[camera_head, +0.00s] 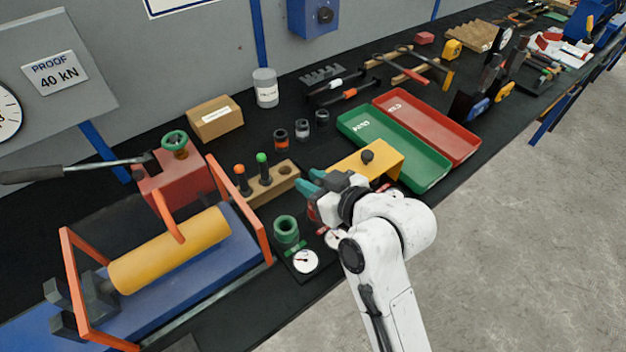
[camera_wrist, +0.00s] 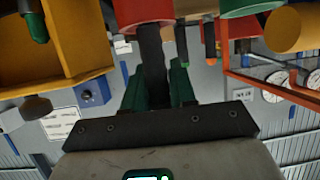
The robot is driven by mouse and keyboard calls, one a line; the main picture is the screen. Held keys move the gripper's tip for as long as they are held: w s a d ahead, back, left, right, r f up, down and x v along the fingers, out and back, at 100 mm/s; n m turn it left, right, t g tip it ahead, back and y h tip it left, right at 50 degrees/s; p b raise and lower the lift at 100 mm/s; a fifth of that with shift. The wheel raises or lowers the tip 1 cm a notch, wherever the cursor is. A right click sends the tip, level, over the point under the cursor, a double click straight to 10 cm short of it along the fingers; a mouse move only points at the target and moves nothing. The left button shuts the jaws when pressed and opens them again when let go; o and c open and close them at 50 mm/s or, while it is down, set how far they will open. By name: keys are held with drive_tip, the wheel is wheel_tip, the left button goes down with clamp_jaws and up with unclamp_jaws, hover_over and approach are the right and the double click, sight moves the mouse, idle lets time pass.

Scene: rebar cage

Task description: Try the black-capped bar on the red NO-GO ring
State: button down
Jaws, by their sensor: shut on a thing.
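My gripper (camera_head: 312,186), with teal fingers, is shut on a dark bar (camera_wrist: 152,65) over the bench, right of the wooden rack. The bar shows between the fingers in the wrist view. The red ring (camera_wrist: 140,12) is at the top of that view, and the bar's far end overlaps its edge; I cannot tell whether it is inside or in front. In the head view the gripper largely hides the bar and the ring. The green ring (camera_head: 286,229) stands to the left, also in the wrist view (camera_wrist: 245,5).
The wooden rack (camera_head: 268,185) holds an orange-capped bar (camera_head: 241,177) and a green-capped bar (camera_head: 263,166); its right hole is empty. A yellow block (camera_head: 375,162) with a black knob stands close behind my gripper. Green (camera_head: 433,178) and red (camera_head: 465,150) trays lie at right.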

drive_tip(key=shift+f, duration=0.4)
drive_tip(key=c, duration=0.8)
unclamp_jaws()
drive_tip(key=shift+d, duration=0.1)
drive_tip(key=b+v, duration=0.1)
drive_tip(key=v, duration=0.9)
drive_tip(key=shift+s+d+r, duration=0.1)
drive_tip(key=shift+s+d, duration=0.1)
drive_tip(key=shift+s, duration=0.1)
drive_tip(key=s+d+f+m+g+h, duration=0.2)
drive_tip(key=s+d+f, duration=0.25)
drive_tip(key=f, duration=0.25)
drive_tip(key=s+d+f+m+g+h, duration=0.2)
drive_tip(key=s+d+f+h, duration=0.15)
drive_tip(key=d+f, duration=0.2)
drive_tip(key=s+d+f+m+g+h, duration=0.1)
drive_tip(key=s+d+f+g, duration=0.1)
drive_tip(key=s, duration=0.3)
drive_tip(key=s+d+f+m+g+h, duration=0.1)
drive_tip(key=s+d+f, duration=0.3)
drive_tip(key=s, duration=0.2)
drive_tip(key=s+d+f+m+g+h, duration=0.1)
drive_tip(key=s+d+f+m+g, duration=0.1)
drive_tip(key=s, duration=0.3)
drive_tip(key=shift+s+d+f+g, duration=0.15)
drive_tip(key=shift+s+d+f, duration=0.1)
drive_tip(key=shift+f, duration=0.2)
drive_tip(key=shift+s+d+f+g, duration=0.15)
drive_tip(key=shift+d+f, duration=0.1)
drive_tip(key=shift+f, duration=0.2)
